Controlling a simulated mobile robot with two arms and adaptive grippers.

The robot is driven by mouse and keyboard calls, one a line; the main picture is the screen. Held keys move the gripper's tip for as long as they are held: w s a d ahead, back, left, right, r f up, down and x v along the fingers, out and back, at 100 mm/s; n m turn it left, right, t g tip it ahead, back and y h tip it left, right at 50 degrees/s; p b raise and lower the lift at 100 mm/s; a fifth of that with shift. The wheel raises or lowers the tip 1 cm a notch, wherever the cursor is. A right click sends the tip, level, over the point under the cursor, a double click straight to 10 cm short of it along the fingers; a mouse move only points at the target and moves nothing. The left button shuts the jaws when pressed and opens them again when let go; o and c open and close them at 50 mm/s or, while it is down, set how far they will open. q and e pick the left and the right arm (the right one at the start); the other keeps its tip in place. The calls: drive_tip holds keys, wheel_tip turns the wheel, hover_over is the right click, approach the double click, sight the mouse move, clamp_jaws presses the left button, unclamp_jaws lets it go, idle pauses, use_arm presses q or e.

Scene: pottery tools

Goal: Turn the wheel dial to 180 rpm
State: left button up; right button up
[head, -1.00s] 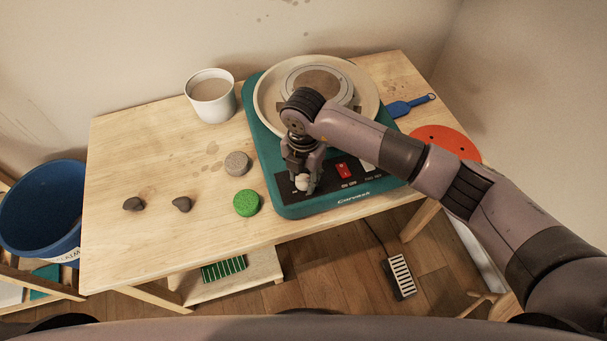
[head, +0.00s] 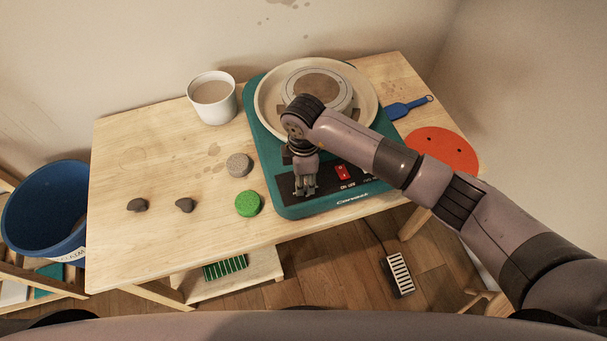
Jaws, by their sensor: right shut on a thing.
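The pottery wheel (head: 335,207) is a teal unit with a black control panel on its front edge. My right gripper (head: 305,192) points down at the left end of this panel and is shut on the wheel dial. Its fingers cover the dial, so its pointer and the speed marks cannot be read. A red on/off switch (head: 342,173) sits on the panel just right of the gripper. My left gripper is not in view.
A cream splash pan (head: 264,104) surrounds the wheel head. Left of the wheel are a white cup (head: 213,112), a green sponge (head: 248,204), a grey round piece (head: 239,165) and two dark lumps (head: 137,205). A red disc (head: 445,152) and blue tool (head: 405,109) lie right.

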drive_tip(key=shift+r+m+p, duration=0.1)
drive_tip(key=shift+m+p, duration=0.3)
drive_tip(key=shift+m, duration=1)
drive_tip(key=o, duration=1.2)
wheel_tip(320, 180, up, 12)
drive_tip(key=shift+f, duration=0.1)
